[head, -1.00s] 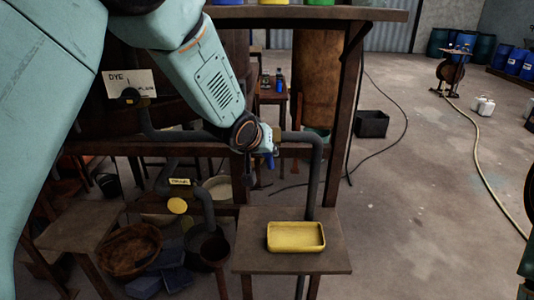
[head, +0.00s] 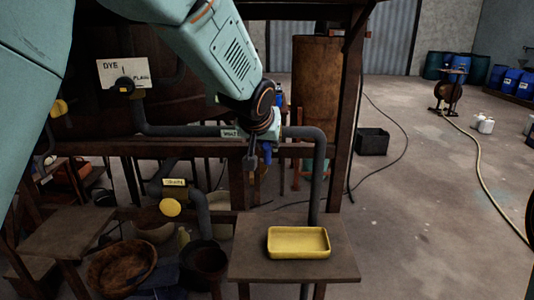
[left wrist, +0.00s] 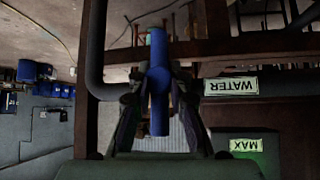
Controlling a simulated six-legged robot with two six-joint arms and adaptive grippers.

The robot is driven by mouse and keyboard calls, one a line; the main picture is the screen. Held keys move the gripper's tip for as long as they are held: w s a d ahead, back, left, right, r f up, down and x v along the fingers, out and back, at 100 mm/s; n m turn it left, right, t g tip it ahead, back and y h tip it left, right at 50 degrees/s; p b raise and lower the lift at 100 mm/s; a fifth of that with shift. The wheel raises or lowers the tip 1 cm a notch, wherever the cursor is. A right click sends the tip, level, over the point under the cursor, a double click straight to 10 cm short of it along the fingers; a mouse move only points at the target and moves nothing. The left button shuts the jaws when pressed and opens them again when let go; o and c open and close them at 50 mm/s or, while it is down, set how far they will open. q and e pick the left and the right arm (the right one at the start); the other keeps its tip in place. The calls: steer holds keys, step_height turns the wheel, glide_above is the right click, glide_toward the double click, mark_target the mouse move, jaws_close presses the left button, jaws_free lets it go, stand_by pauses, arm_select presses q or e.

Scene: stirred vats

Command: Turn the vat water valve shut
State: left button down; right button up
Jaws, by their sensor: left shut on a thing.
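The valve's blue handle (left wrist: 158,82) stands lengthwise between the fingers of my left gripper (left wrist: 160,97) in the left wrist view. The fingers are shut on it, one on each side. In the head view my left gripper (head: 263,150) is at the grey water pipe (head: 317,165), just left of its downward bend. The gripper hides most of the valve there. A WATER label (left wrist: 231,86) appears upside down beside the handle in the left wrist view. My right gripper is not in view.
A yellow tray (head: 298,242) sits on a small stand (head: 345,265) below the pipe. A dark wooden post (head: 346,110) rises just right of the pipe. A second valve with a yellow round handle (head: 170,207) is lower left. Open floor lies at right.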

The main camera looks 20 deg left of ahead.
arm_select(q)
steer(key=shift+w+r, duration=0.1)
steer(key=shift+r, duration=0.1)
stand_by(0.5)
steer(key=c, duration=1.6)
jaws_free()
steer(key=o, duration=0.3)
steer(key=shift+f, duration=0.1)
steer(key=shift+o, duration=0.2)
steer(key=v, duration=1.2)
